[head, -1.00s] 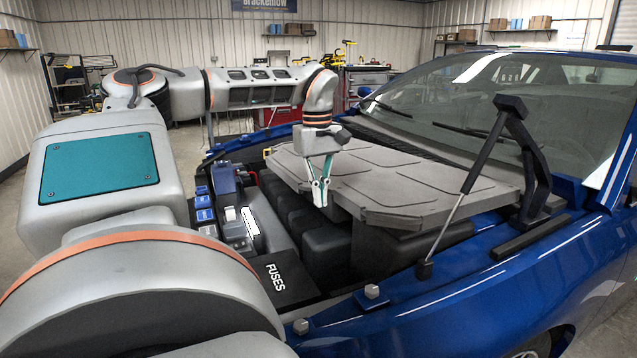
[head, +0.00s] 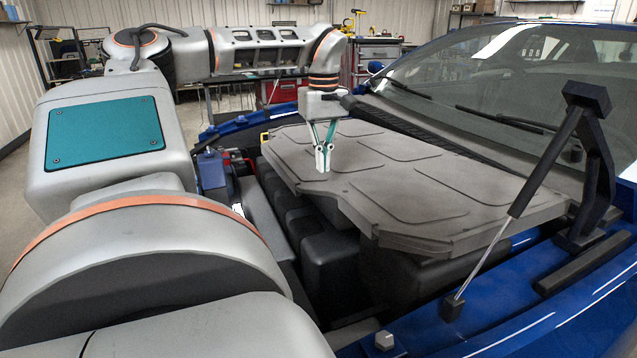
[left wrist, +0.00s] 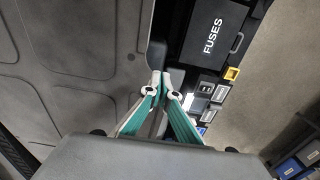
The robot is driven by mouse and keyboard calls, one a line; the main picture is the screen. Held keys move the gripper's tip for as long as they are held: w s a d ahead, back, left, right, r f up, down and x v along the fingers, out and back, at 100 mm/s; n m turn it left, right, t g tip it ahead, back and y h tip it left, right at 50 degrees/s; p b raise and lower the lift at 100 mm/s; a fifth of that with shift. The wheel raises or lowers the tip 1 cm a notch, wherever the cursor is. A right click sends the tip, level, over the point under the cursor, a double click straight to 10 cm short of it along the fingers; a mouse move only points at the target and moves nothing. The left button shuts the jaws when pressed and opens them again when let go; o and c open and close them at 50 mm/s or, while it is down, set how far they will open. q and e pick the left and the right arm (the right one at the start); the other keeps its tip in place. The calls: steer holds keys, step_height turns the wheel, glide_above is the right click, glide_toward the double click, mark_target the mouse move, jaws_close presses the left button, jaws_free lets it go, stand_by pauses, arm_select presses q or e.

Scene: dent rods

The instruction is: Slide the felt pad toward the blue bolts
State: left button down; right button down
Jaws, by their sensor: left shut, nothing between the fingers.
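The felt pad appears to be the large grey panel with pressed outlines (head: 400,175) lying over the engine bay; it fills the left of the left wrist view (left wrist: 75,45). My left gripper (head: 323,163) is shut and empty, pointing down near the pad's left edge. In the left wrist view its tips (left wrist: 161,78) meet beside the pad's edge. I cannot tell whether they touch it. I cannot make out any blue bolts for certain. My right gripper is out of view.
A black strut (head: 530,190) rises at the right side of the bay. The black fuse box (left wrist: 212,40) lies beside the pad. A blue box (head: 212,171) stands left of the bay. The windshield (head: 500,75) is behind the pad. A silver bolt (head: 384,340) sits on the front fender.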

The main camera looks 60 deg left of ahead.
arm_select(q)
steer(key=a+f, duration=0.4)
steer(key=f, duration=0.6)
steer(key=shift+w, duration=0.2)
steer(key=shift+a+b, duration=0.15)
steer(key=shift+b, duration=0.15)
